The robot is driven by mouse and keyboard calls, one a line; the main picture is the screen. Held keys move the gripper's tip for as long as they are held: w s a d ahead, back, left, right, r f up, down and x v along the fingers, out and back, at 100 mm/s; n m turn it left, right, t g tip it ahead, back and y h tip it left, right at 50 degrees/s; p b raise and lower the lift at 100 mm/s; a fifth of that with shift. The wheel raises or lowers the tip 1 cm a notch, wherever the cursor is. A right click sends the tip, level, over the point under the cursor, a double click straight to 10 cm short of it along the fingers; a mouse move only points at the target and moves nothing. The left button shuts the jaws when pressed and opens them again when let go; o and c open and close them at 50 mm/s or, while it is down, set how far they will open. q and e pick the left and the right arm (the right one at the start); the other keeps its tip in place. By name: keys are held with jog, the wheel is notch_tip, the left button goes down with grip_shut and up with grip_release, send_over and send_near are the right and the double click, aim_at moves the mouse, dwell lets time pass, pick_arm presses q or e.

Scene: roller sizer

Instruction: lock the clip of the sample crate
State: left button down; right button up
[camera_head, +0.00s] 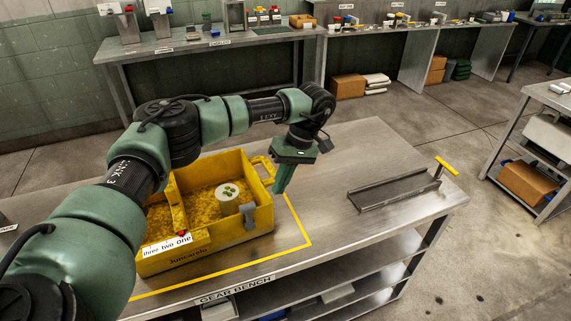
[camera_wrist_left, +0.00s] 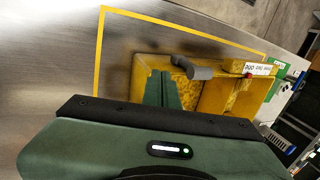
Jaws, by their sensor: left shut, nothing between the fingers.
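The yellow sample crate (camera_head: 205,255) stands on the gear bench inside a yellow taped outline. Its grey clip (camera_head: 248,216) is on the crate wall at the right, and also shows in the left wrist view (camera_wrist_left: 192,71), jutting out at the crate's edge. I cannot tell whether it is locked. My left gripper (camera_head: 279,188) points down just right of the crate, behind the clip in the head view. Its green fingers (camera_wrist_left: 164,84) are together and empty, close beside the clip; I see no clear contact. My right gripper is not in view.
A white round container (camera_head: 228,190) with green bits sits in the crate's yellow filling. A yellow handle loop (camera_head: 264,165) rises at the crate's far right. A metal channel (camera_head: 395,189) with a yellow T-handle (camera_head: 446,165) lies right on the bench. Between them the bench is clear.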

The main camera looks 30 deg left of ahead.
aim_at(249, 217)
pick_arm(q)
jog(key=s+a+p, duration=0.1)
jog(key=s+a+f+p, duration=0.1)
jog(key=s+f+p, duration=0.1)
jog(key=s, duration=0.1)
jog(key=shift+a+f, duration=0.15)
jog(key=shift+a, duration=0.25)
